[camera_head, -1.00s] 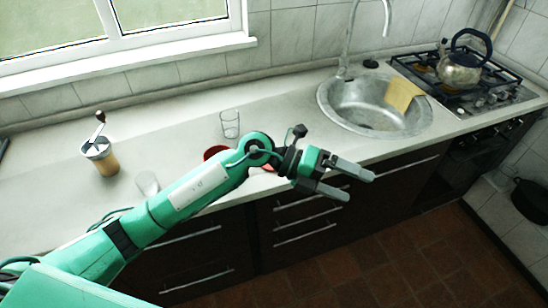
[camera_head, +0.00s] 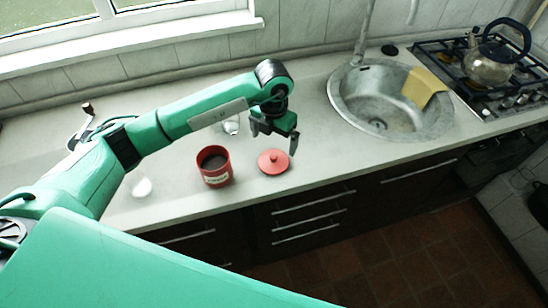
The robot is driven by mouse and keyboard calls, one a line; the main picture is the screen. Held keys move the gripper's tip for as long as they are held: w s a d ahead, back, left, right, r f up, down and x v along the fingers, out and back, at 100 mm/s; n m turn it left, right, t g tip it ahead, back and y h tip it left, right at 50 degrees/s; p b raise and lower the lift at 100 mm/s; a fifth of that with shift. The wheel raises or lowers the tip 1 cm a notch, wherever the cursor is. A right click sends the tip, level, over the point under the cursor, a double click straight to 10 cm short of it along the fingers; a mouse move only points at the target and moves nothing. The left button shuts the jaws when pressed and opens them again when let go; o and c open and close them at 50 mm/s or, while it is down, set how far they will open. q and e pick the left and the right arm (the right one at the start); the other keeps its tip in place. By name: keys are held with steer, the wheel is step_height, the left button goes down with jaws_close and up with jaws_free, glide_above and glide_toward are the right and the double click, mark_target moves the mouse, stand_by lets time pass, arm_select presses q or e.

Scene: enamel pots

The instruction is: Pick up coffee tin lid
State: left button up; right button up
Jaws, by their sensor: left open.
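The red coffee tin lid (camera_head: 273,161) lies on the counter near its front edge, with a small knob on top. The red coffee tin (camera_head: 215,167) stands open just left of it, with dark contents and a pale label. My left gripper (camera_head: 273,143) is open and empty, with its fingers pointing down above and behind the lid. One finger is close to the lid's right side in the picture; I cannot tell whether it touches. My right gripper is not in view.
A glass (camera_head: 231,125) stands behind the tin, partly hidden by my arm. Another glass (camera_head: 140,186) is at the left front. The sink (camera_head: 350,107) with a yellow cloth (camera_head: 424,86) and the stove with a kettle (camera_head: 489,65) are to the right.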

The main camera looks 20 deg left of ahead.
mark_target(274, 156)
arm_select(q)
step_height(274, 156, down, 3)
steer(key=shift+w+r, duration=0.15)
steer(key=shift+f+p, duration=0.8)
steer(key=shift+f, duration=0.05)
step_height(274, 156, down, 4)
steer(key=shift+r+p, duration=0.25)
steer(key=shift+p, duration=0.45)
steer(key=shift+f, duration=0.3)
steer(key=c, duration=0.8)
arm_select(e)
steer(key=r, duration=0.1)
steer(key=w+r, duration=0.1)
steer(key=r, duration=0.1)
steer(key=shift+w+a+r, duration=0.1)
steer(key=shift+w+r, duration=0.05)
